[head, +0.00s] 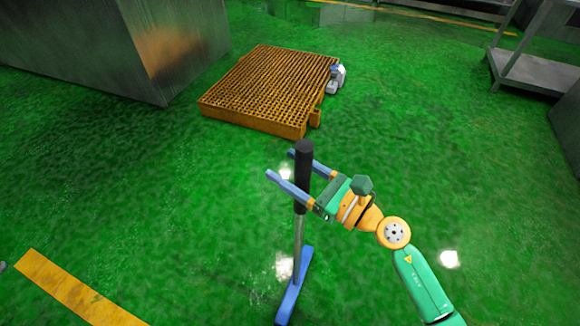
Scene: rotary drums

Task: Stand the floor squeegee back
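The floor squeegee is in the middle of the head view, close to upright. It has a black grip (303,178) at the top, a thin grey pole (298,243) and a blue head (294,289) low down. I cannot tell whether the head touches the floor. My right gripper (281,163) reaches in from the right at the height of the black grip. Its two blue fingers lie on either side of the grip, spread wider than it, so it looks open around the grip. My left gripper is out of view.
An orange slatted platform (265,88) lies on the green floor beyond the squeegee, with a small white and blue object (335,80) at its right edge. A metal cabinet (110,45) stands at upper left, a metal table (540,70) at upper right. The floor around the squeegee is clear.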

